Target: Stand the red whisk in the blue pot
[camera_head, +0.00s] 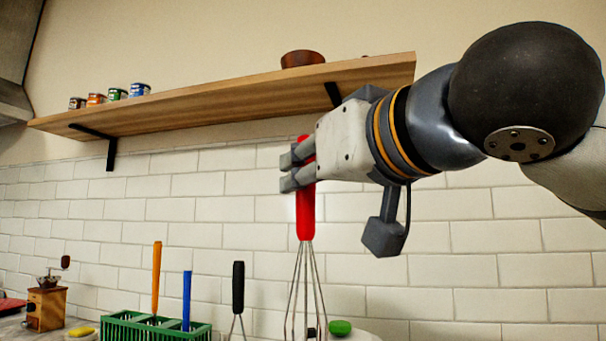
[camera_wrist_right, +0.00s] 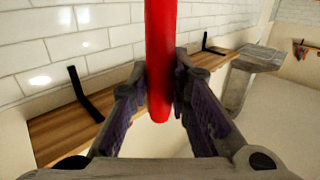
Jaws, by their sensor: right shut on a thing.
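The red whisk (camera_head: 306,215) hangs upright from my right gripper (camera_head: 293,170), handle at the top and wire loops pointing down. My right gripper is shut on the upper part of the red handle. In the right wrist view the handle (camera_wrist_right: 160,60) runs between the two fingers (camera_wrist_right: 163,90). The lower ends of the wire loops reach the bottom of the head view, so I cannot tell what is beneath them. I see no blue pot in either view. My left gripper is not in view.
A green crate (camera_head: 120,329) holds an orange-handled utensil (camera_head: 157,278) and a blue-handled one (camera_head: 187,300). A black-handled utensil (camera_head: 238,288) stands right of it. A green object (camera_head: 340,327) lies near the whisk wires. A wooden shelf (camera_head: 220,100) with cans and a bowl (camera_head: 302,58) is above.

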